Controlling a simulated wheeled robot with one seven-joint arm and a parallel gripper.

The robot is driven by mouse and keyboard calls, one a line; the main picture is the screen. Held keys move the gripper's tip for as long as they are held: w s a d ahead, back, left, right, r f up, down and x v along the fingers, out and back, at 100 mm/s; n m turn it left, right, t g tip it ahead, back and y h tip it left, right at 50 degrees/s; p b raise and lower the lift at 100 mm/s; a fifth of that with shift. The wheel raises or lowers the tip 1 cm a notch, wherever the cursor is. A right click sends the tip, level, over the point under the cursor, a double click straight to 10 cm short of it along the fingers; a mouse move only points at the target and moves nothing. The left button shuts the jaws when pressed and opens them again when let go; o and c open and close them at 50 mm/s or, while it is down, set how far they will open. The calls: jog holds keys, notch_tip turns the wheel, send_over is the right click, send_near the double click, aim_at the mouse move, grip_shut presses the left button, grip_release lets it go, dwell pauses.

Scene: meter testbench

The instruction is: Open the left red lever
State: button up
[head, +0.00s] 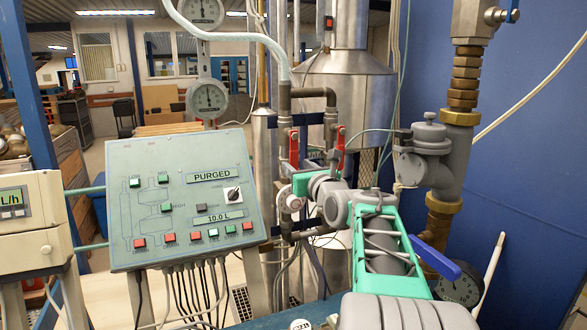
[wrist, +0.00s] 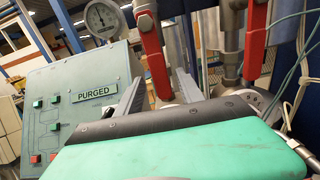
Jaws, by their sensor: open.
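The left red lever (head: 294,148) stands upright on a pipe left of the right red lever (head: 341,148). In the wrist view the left red lever (wrist: 152,50) is tall and slightly tilted, and its lower end shows between my two grey fingers. My gripper (wrist: 159,78) is open, with one finger on each side of that lower end. I cannot tell whether either finger touches it. The right red lever (wrist: 255,45) is to the right, outside the fingers. The lever's base is partly hidden behind my gripper's dark edge.
A control panel (head: 187,198) reading PURGED stands to the left, with cables below. Two round gauges (head: 209,98) hang above. Pipes and a grey meter body (head: 430,150) crowd the right, before a blue wall (head: 530,130). A blue-handled valve (head: 435,258) is lower right.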

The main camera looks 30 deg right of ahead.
jog(key=s, duration=0.3)
jog(key=s+b, duration=0.1)
jog(key=shift+s+a, duration=0.25)
jog(key=shift+a, duration=0.15)
jog(key=s+a+f+n+g+y, duration=0.2)
jog(key=s+a+f+n+g, duration=0.15)
jog(key=a+f+n, duration=0.55)
jog(key=s+a+f+n+g+y, duration=0.15)
jog(key=a+f+n+g, duration=0.25)
jog(key=a+f+n, duration=0.45)
jog(key=s+a+f+n+g, duration=0.3)
jog(key=s+a+f+n, duration=0.1)
jog(key=s+n, duration=0.4)
jog(key=s+a+f+n+g, duration=0.3)
jog(key=s+a+f+n, duration=0.2)
jog(key=n, duration=0.7)
jog(key=s+f, duration=0.2)
jog(key=s, duration=0.2)
jog(key=shift+s+a+f+n, duration=0.25)
jog(key=shift+s+a+n, duration=0.05)
jog(key=shift+n, duration=0.05)
